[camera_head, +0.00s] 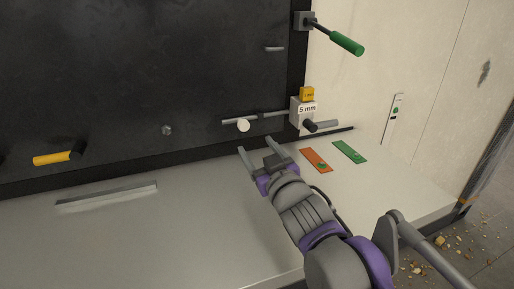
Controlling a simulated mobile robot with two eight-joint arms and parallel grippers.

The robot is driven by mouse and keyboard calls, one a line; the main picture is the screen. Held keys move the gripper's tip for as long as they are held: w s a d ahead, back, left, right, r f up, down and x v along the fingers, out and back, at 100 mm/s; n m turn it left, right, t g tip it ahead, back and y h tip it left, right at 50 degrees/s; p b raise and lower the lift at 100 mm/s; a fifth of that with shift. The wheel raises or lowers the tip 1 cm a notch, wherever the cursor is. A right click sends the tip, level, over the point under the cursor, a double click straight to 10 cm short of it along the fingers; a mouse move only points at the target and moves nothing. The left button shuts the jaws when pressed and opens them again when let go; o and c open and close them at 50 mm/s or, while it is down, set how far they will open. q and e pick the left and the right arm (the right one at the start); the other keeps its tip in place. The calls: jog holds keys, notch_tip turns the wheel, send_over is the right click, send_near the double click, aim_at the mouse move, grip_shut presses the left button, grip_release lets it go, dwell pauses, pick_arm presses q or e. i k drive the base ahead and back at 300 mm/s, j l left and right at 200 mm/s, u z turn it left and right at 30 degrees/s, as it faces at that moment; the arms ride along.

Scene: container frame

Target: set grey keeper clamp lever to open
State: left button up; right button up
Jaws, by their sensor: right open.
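My right gripper (257,146) is open and empty, its fingers pointing up toward the lower edge of the dark panel (170,70). Just above it a thin grey bar (262,117) with a pale round end (243,125) runs left from a grey block labelled "5 mm" (304,108). A short dark-ended grey lever (318,126) sticks out to the right at the block's foot. I cannot tell for certain which of these is the keeper clamp lever. The fingers are apart from both. My left gripper is not in view.
A green-handled lever (345,43) juts out at the upper right. A yellow and black handle (58,155) is at the left. A grey strip (107,197), an orange plate (315,160) and a green plate (350,151) lie on the pale ledge (180,240). Crumbs litter the floor at right.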

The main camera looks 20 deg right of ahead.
aim_at(313, 127)
jog(key=k, duration=1)
